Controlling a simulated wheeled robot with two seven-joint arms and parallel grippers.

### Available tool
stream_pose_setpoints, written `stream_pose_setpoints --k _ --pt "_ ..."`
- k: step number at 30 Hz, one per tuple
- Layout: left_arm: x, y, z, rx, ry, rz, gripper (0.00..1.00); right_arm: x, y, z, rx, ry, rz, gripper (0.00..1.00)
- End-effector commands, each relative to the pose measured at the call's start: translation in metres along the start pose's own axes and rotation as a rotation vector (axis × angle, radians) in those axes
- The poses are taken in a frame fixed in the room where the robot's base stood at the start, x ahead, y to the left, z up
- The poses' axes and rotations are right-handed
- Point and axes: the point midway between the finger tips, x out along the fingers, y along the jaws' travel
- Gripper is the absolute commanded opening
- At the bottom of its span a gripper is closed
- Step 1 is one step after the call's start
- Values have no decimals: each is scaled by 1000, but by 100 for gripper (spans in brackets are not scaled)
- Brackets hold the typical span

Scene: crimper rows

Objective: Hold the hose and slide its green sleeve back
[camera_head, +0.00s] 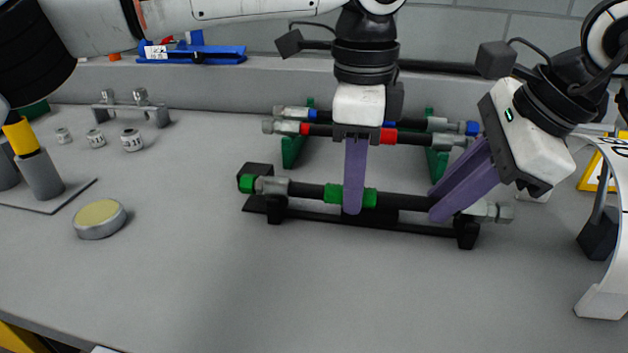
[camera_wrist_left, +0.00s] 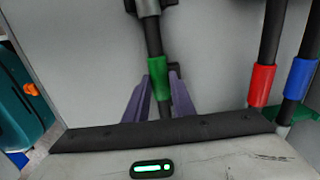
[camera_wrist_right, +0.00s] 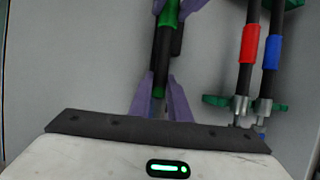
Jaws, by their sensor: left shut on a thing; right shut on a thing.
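The hose (camera_head: 308,190) is black with metal fittings at its ends and lies across a black cradle (camera_head: 330,216). Its green sleeve (camera_head: 371,198) sits around the middle of the hose and also shows in the left wrist view (camera_wrist_left: 158,78). My left gripper (camera_head: 353,208) is shut on the green sleeve, its purple fingers covering part of it. My right gripper (camera_head: 437,211) is shut on the hose to the right of the sleeve, near the right fitting (camera_head: 487,211). In the right wrist view the hose (camera_wrist_right: 162,62) runs between the right fingers.
Behind, two more hoses with a red sleeve (camera_head: 389,136) and a blue sleeve (camera_head: 471,128) rest on green stands (camera_head: 293,150). A white curved panel (camera_head: 606,285) stands at the right. The front table is clear.

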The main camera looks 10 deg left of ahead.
Motion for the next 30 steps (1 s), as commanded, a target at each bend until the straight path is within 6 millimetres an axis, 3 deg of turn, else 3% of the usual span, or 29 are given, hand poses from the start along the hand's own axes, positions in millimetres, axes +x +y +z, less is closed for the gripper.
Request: stream_pose_setpoints --k 10,11,14,24,30 --pt "-2 -3 -10 -2 6 -10 3 0 1 2 -3 -3 3 0" --pt "-2 -3 -9 -2 6 -10 28 0 1 2 -3 -3 3 0" --pt "-2 -2 -9 -2 5 -8 44 0 1 2 -3 -3 3 0" --pt "-3 -1 -8 -1 1 -3 44 0 1 1 -3 -3 2 0" --pt "-30 -1 -9 -2 5 -4 44 0 1 1 -2 -2 2 0"
